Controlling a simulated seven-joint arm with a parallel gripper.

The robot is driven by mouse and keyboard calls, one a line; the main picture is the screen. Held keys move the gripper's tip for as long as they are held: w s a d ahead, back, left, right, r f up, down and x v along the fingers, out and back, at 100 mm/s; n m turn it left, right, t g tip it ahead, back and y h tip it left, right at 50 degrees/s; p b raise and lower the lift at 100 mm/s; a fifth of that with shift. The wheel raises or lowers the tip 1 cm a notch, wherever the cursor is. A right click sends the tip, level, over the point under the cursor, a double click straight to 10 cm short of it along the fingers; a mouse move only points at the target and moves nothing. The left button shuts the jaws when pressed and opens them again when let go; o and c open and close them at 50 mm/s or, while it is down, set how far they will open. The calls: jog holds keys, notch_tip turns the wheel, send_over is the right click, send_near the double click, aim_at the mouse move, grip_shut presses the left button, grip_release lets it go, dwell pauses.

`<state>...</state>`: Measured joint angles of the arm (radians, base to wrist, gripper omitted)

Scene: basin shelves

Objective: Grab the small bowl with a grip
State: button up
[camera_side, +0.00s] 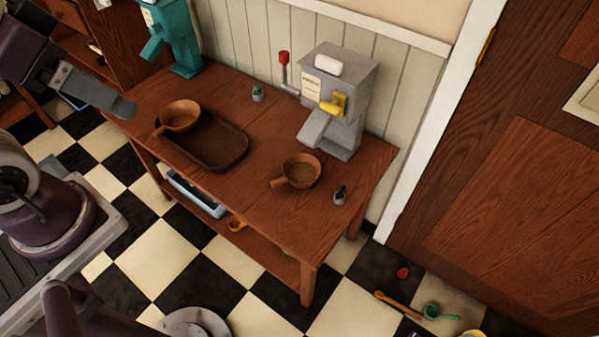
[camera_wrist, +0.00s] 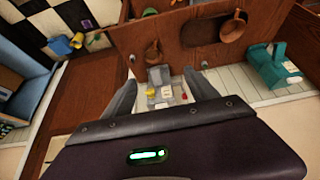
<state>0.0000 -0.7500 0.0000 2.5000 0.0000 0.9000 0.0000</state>
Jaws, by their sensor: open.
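Two brown bowls with short grips stand on the wooden table; I cannot surely tell which is smaller. One bowl (camera_side: 181,115) is on the left, at the end of the dark tray. The other bowl (camera_side: 301,172) stands on bare wood in front of the grey machine, its grip pointing left. In the wrist view they show as a bowl (camera_wrist: 232,30) at upper right and a bowl (camera_wrist: 153,54) near the middle. My gripper (camera_side: 118,102) is at the upper left, apart from both bowls. In the wrist view its fingers (camera_wrist: 160,78) are spread with nothing held between them.
A dark tray (camera_side: 228,159) lies between the bowls. A grey machine (camera_side: 345,100) and a teal machine (camera_side: 181,40) stand at the back. Small pots (camera_side: 258,94) and (camera_side: 340,195) are on the table. Several items lie on the checkered floor.

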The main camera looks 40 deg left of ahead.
jog(key=shift+c, duration=0.2)
jog(key=c, duration=0.6)
